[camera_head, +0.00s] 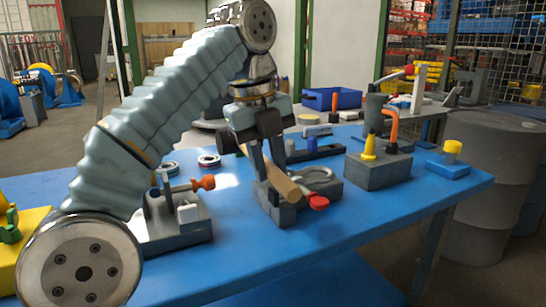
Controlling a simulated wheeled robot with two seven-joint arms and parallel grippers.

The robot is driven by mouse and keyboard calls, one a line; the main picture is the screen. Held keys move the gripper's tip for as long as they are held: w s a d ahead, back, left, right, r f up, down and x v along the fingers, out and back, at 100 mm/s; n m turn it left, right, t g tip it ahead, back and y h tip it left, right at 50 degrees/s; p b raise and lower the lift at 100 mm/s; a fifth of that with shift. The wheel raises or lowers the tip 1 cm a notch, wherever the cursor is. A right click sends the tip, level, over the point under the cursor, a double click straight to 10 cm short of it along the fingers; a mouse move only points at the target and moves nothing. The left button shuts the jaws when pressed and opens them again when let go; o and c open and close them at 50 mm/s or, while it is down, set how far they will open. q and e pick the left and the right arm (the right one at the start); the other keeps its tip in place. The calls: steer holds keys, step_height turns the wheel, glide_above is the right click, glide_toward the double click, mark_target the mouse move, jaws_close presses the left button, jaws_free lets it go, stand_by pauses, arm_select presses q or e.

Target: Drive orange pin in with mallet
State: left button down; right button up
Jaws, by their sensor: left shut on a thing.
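My left gripper (268,160) points down over the middle of the table, shut on the wooden handle of a mallet (285,184). The handle slants down to the right; a dark block at its upper left (229,143) looks like the head, partly hidden by the gripper. The mallet is above a dark clamp fixture with a red knob (318,202). My right gripper is not visible.
A grey fixture (180,230) with an orange-ended lever (206,183) stands at left. A blue block with a yellow knob (451,158) is near the right edge. Rings (209,160) lie behind. The blue table's front strip (330,245) is clear.

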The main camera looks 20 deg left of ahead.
arm_select(q)
steer(key=shift+f+b, duration=3.5)
steer(key=shift+f, duration=1)
steer(key=shift+s, duration=0.1)
